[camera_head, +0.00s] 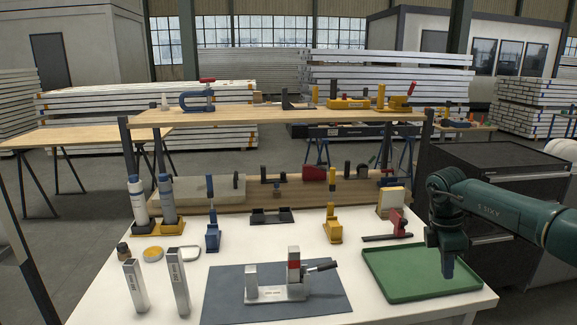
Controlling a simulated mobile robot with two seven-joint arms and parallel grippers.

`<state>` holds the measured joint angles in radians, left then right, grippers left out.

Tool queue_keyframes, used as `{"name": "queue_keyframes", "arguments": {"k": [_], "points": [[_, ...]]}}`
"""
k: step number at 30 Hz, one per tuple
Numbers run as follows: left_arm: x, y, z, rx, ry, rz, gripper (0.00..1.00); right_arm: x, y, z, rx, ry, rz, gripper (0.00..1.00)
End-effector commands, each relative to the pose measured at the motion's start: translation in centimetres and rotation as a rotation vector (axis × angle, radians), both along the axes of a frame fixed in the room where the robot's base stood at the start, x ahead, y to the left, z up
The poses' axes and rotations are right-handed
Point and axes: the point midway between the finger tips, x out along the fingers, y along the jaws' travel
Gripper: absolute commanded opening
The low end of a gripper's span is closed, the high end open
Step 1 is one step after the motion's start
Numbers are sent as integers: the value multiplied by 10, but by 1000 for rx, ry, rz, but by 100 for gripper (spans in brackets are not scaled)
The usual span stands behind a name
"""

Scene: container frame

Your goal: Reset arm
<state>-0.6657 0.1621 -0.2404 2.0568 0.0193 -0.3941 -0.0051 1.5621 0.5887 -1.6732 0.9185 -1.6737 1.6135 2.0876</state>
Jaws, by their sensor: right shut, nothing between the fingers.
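My right arm comes in from the right edge, and my right gripper (447,265) points down above the green tray (405,289). The gripper is shut with nothing visible in it. I cannot tell its exact height over the tray. My left gripper is not in view.
A white table holds a dark mat (225,290) with a metal fixture (275,293). Two silver blocks stand at the left. Blue, yellow and red clamps and two bottles stand behind. A wooden shelf (250,117) spans the back. The tray looks empty.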

Motion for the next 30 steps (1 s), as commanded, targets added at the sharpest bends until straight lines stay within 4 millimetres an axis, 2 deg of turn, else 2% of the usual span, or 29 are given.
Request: {"name": "queue_keyframes", "arguments": {"k": [1, 3, 5, 8, 11, 12, 15, 19, 21, 24, 26, 30], "points": [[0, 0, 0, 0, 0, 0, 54, -5, -1, -12, 32, 11, 10, 0], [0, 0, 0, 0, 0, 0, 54, -10, 29, -39, 130, 25, 99, 0], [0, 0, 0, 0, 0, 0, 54, -15, 52, -58, 215, 31, 161, 0], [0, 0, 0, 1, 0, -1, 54, -29, 95, -90, 377, 32, 268, 0], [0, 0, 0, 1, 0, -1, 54, -51, 147, -122, 584, 16, 374, 0], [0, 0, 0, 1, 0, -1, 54, -62, 170, -133, 683, -2, 413, 0], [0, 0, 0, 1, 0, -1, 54, -94, 231, -150, 955, -86, 481, 0], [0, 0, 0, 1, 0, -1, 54, -125, 286, -150, 1254, -265, 468, 0], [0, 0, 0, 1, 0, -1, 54, -137, 303, -144, 1373, -381, 415, 0], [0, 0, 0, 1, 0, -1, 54, -147, 311, -138, 1482, -559, 294, 0], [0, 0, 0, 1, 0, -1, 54, -151, 308, -136, 1509, -663, 201, 0], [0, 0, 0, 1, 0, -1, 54, -160, 281, -142, 1464, -868, -43, 0]]}}
